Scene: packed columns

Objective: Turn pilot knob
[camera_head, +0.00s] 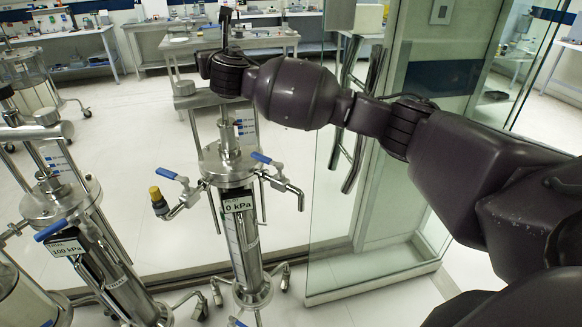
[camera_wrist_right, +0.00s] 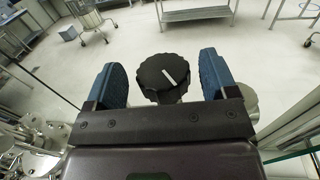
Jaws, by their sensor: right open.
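A black scalloped knob (camera_wrist_right: 163,82) with a white pointer line shows in the right wrist view. The line is tilted, its upper end to the left. My right gripper (camera_wrist_right: 163,64) is open, with one blue finger pad on each side of the knob and visible gaps between. In the head view, my right arm reaches in from the right above the pilot column (camera_head: 243,235), and its dark wrist end hides the knob there. The pilot column's label (camera_head: 237,204) reads 0 kPa. My left gripper is not in view.
A second column with a 100 kPa label (camera_head: 63,248) stands at the left. Blue-handled valves (camera_head: 263,158) and a yellow-capped fitting (camera_head: 156,194) stick out from the pilot column. A glass door (camera_head: 330,215) with metal handles stands at the right. Lab benches (camera_head: 230,42) are behind.

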